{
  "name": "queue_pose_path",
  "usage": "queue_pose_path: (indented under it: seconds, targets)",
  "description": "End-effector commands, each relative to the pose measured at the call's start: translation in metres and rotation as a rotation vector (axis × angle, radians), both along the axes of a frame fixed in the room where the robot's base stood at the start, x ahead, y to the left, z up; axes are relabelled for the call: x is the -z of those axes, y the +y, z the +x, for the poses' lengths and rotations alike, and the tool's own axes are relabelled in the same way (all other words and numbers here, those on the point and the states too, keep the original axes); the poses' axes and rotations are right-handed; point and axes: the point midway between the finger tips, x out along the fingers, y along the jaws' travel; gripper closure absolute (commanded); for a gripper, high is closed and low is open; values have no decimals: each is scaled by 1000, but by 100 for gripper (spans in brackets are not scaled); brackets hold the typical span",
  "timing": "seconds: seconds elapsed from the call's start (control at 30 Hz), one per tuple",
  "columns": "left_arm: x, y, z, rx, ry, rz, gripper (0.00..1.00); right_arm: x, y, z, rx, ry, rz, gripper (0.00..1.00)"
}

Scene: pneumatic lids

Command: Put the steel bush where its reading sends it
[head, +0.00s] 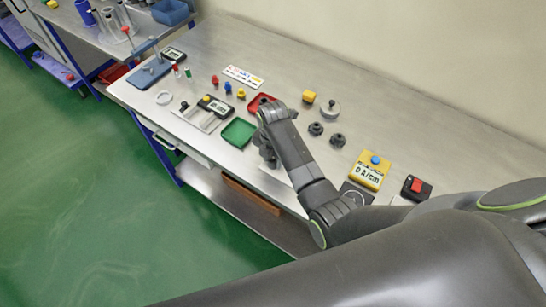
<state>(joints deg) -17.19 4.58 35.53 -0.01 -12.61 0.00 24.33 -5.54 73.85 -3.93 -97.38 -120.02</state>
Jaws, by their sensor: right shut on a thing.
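My right gripper (268,157) points down over the bench beside the green tray (238,132). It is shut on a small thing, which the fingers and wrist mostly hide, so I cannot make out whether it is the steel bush. A red tray (262,103) lies just behind my wrist and is partly covered by it. A yellow meter (370,170) with a blue button stands to the right; its display appears to read 0 A/cm. My left gripper is not in view.
Dark knob-like parts (337,140) and a grey round piece (330,109) lie right of my wrist. A black box with a red switch (416,187) is at the right. A metal fixture with a display (207,112) stands left. The bench's back right is clear.

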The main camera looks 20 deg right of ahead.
Motion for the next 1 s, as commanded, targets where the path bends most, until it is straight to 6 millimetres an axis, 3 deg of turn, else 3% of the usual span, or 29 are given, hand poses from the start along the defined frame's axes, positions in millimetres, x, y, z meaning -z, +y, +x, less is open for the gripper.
queue_pose_path:
  seconds: [0.1, 0.13, 0.3, 0.5, 0.67, 1.0]
  targets:
    - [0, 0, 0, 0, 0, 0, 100, 0, 0, 0, 0, 0, 0, 93]
    - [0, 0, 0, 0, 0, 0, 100, 0, 0, 0, 0, 0, 0, 63]
    - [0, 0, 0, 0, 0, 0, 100, 0, 0, 0, 0, 0, 0, 41]
    - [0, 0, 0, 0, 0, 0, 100, 0, 0, 0, 0, 0, 0, 40]
    - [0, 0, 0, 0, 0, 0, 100, 0, 0, 0, 0, 0, 0, 22]
    - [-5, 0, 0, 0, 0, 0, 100, -5, 0, 0, 0, 0, 0, 22]
